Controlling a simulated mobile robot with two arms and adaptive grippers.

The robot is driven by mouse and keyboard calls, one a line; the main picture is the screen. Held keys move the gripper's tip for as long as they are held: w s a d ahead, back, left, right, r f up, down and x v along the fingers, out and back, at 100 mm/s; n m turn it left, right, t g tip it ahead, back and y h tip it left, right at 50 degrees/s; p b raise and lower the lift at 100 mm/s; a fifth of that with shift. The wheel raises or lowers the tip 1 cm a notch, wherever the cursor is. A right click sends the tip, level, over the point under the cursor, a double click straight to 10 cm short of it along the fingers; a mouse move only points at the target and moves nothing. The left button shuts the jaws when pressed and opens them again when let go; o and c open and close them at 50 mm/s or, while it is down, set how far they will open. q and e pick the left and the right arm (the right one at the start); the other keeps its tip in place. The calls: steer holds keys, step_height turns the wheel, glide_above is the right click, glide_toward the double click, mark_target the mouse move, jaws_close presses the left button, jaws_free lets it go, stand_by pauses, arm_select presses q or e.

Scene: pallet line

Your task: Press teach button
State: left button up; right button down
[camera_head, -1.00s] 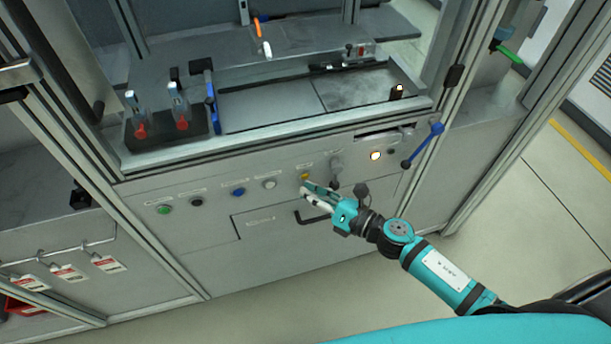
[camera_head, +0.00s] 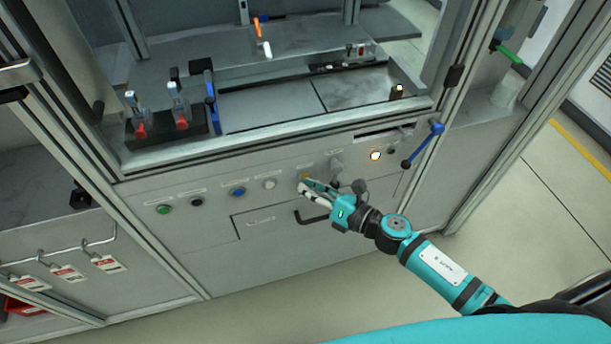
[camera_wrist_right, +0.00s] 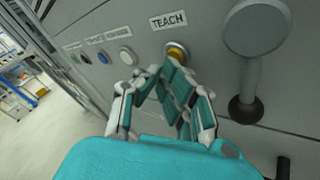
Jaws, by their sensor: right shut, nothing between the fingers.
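The yellow teach button (camera_wrist_right: 177,52) sits on the grey panel under a label reading TEACH, in the right wrist view. In the head view only a bit of yellow (camera_head: 304,176) shows behind my fingertips. My right gripper (camera_head: 304,184) is shut and empty, its fingertips at the button. In the right wrist view the closed fingertips (camera_wrist_right: 162,70) overlap the button's lower edge. I cannot tell whether they touch it or whether it is pressed in. My left gripper is out of view.
To the left on the panel (camera_head: 215,215) are white (camera_head: 269,184), blue (camera_head: 237,192), black (camera_head: 196,202) and green (camera_head: 164,210) buttons. A grey round-headed knob (camera_wrist_right: 257,27) stands out close on the right. A black handle (camera_head: 310,218) lies below.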

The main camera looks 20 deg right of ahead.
steer(key=shift+w, duration=0.2)
stand_by(0.4)
steer(key=shift+s, duration=0.85)
steer(key=shift+s+d+b, duration=0.1)
steer(key=shift+s+b, duration=0.25)
steer(key=shift+s, duration=2.15)
